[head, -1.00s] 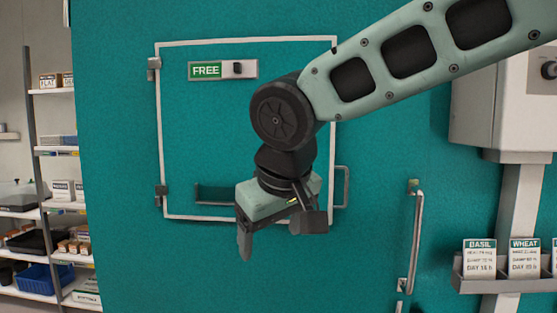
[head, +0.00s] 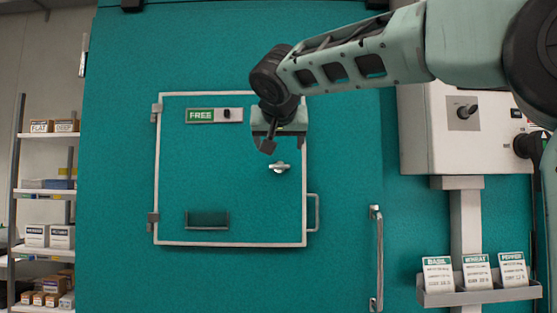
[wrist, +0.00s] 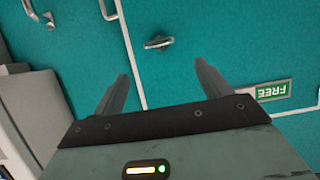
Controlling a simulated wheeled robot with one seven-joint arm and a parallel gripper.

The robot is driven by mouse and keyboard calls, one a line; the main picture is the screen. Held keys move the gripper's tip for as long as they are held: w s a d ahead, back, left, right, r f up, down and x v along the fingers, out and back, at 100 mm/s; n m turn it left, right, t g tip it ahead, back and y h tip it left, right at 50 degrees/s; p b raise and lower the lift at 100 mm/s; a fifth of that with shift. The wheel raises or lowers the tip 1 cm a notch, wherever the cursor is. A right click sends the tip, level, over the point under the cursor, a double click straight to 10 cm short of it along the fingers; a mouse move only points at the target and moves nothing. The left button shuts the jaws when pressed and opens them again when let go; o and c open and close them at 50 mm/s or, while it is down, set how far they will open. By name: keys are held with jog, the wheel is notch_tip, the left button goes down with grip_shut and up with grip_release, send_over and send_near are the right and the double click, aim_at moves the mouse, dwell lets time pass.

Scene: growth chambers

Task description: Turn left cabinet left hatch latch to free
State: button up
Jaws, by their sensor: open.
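The left cabinet's teal hatch (head: 230,170) has a pale frame and is closed. A small silver latch (head: 279,167) sits on its right side; in the wrist view the latch (wrist: 158,42) lies ahead of and between the fingers. In the wrist view my gripper (wrist: 160,85) is open and empty, apart from the latch.
A hatch handle (head: 313,212) is on the right edge, and a long vertical handle (head: 377,258) is further right. A grey control box (head: 470,128) and a seed-packet rack (head: 480,297) stand at right. Shelves (head: 45,190) are at left.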

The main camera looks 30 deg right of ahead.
aim_at(282, 167)
jog(key=p+x, duration=0.1)
jog(key=x, duration=0.9)
jog(key=shift+p, duration=0.3)
jog(key=c, duration=1)
